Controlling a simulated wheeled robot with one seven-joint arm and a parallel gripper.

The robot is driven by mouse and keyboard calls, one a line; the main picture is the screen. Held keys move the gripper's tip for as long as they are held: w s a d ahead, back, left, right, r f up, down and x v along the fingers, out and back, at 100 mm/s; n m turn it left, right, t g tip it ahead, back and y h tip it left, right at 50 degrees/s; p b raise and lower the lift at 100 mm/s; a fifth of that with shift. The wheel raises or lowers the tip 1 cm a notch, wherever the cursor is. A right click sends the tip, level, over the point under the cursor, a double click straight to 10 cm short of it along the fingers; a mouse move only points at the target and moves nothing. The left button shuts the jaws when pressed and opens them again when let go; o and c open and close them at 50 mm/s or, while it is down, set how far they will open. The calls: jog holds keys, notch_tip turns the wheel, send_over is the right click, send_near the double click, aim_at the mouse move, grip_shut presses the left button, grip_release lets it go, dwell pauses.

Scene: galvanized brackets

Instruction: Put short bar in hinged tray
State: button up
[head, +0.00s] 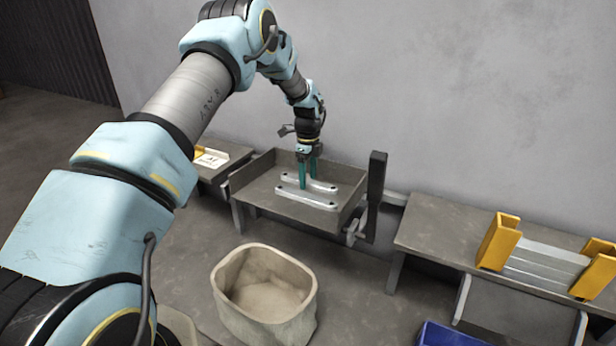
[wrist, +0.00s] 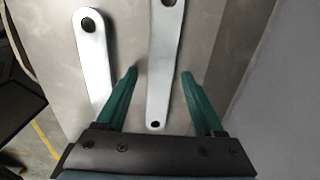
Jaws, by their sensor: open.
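Two pale metal bars lie flat, side by side, in a grey shallow tray (head: 262,203) at the centre of the head view. One is the nearer bar (head: 308,200), the other the farther bar (head: 325,186); I cannot tell for sure which is the short bar. My gripper (head: 309,186) points down over the tray, its green fingers open and empty. In the wrist view, one bar (wrist: 160,75) with a hole at each end lies between the fingers (wrist: 160,73). The other bar (wrist: 95,60) lies left of them, its lower end hidden.
A dark upright post (head: 375,190) stands at the tray's right side. A beige bin (head: 225,295) is on the floor in front. On the right bench (head: 425,235), yellow holders (head: 498,240) carry several bars (head: 540,268). A blue crate (head: 450,336) is at the bottom edge.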

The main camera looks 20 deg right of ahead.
aim_at(308, 181)
notch_tip(308, 181, up, 12)
jog(key=b, duration=0.3)
jog(key=shift+b, duration=0.35)
jog(key=s+a+r+n, duration=0.25)
jog(key=a+n, duration=0.45)
jog(key=a, duration=0.5)
jog(key=s+a+r+n, duration=0.1)
jog(key=s+a+n, duration=0.2)
jog(key=a+n, duration=0.65)
jog(key=s+a+f+n+t, duration=0.1)
jog(key=s+a+f+n, duration=0.1)
jog(key=s+a+n, duration=0.8)
jog(key=s+a, duration=0.5)
jog(key=a, duration=0.3)
jog(key=shift+s+a+n+t, duration=0.15)
jog(key=shift+s+n+t, duration=0.05)
jog(key=shift+n+t, duration=0.15)
